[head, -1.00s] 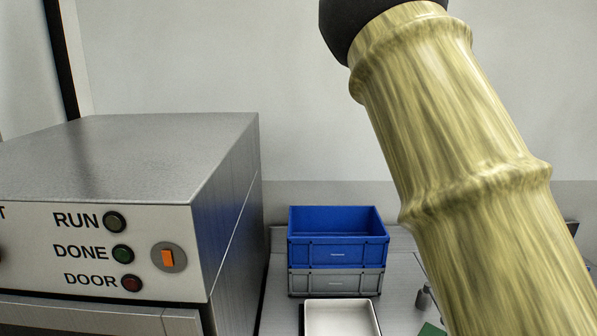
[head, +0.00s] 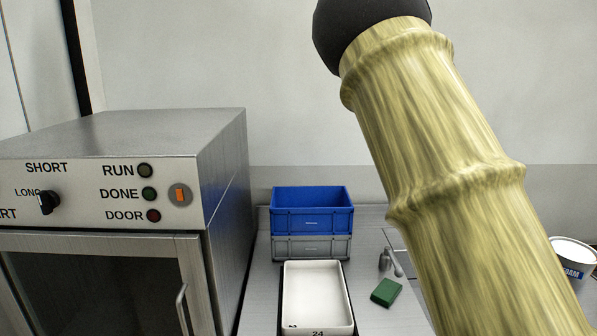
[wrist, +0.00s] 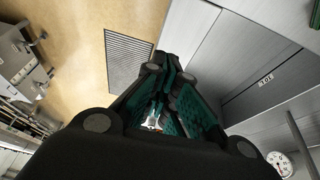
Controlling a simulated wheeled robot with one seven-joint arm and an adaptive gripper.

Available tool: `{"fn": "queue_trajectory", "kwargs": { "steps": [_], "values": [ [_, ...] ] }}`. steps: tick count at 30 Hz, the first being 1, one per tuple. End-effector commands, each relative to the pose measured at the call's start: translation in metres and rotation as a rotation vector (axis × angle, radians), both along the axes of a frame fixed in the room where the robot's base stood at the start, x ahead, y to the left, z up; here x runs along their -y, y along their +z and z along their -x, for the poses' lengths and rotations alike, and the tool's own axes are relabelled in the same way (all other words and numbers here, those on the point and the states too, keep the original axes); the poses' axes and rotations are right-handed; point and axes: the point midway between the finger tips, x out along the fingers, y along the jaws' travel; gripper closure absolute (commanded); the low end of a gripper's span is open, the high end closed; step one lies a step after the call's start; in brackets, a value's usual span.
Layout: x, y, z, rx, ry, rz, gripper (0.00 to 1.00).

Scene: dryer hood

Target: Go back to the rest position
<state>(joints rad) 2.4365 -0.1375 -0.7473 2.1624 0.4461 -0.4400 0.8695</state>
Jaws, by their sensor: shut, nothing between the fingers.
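My gripper (wrist: 165,85) shows in the wrist view with its dark, green-padded fingers together and nothing held between them. It is in free air, with a tan floor and grey cabinet fronts beyond it. In the head view my gripper is out of sight; only my arm's sleeve-covered link crosses the right side. The dryer (head: 120,165) stands at the left, with a dark window in its front door (head: 100,285), which appears closed.
A blue crate (head: 312,222) sits on a grey crate (head: 310,247) at the back of the counter. A white tray (head: 317,290), a green block (head: 386,292) and a white tub (head: 572,257) are nearby. A floor grate (wrist: 128,60) lies beyond my gripper.

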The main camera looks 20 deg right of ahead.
Motion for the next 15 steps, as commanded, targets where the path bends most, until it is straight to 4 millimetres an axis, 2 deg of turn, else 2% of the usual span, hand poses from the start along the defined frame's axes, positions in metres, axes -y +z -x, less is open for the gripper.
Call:
{"fn": "queue_trajectory", "kwargs": {
  "steps": [11,15],
  "values": [
    [-0.025,-0.08,0.008,-0.123,0.241,0.003,1.0],
    [-0.043,-0.126,0.017,-0.188,0.39,-0.007,1.0]
  ]
}}
